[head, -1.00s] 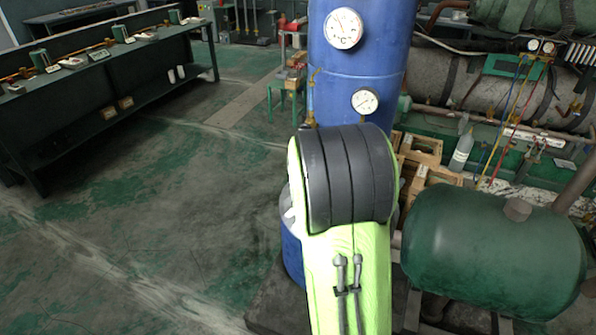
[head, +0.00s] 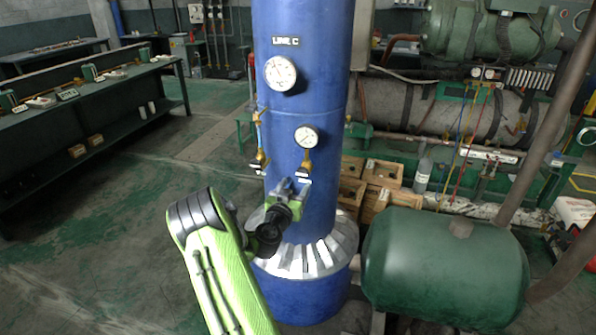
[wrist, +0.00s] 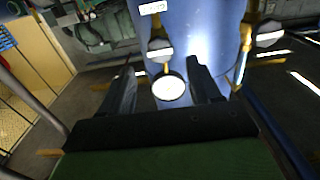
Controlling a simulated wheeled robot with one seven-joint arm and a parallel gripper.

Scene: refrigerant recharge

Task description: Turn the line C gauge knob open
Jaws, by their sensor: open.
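The blue line C column (head: 330,70) carries a "LINE C" label (head: 286,42), a large upper gauge (head: 281,73) and a small lower gauge (head: 307,136). A brass fitting (head: 307,160) hangs below the small gauge. Its dark, pale-faced knob (wrist: 160,48) shows in the wrist view, just beyond my fingertips; in the head view it is hard to make out. My gripper (head: 294,185) is open and empty, in front of the column below that fitting. In the wrist view, a bright round face (wrist: 168,88), apparently the small gauge, appears between the fingers.
A second brass valve with a dark knob (head: 259,160) sits left on the column; it also shows in the wrist view (wrist: 268,33). A green tank (head: 445,265) and wooden crates (head: 383,172) stand right. The floor at left (head: 110,220) is clear.

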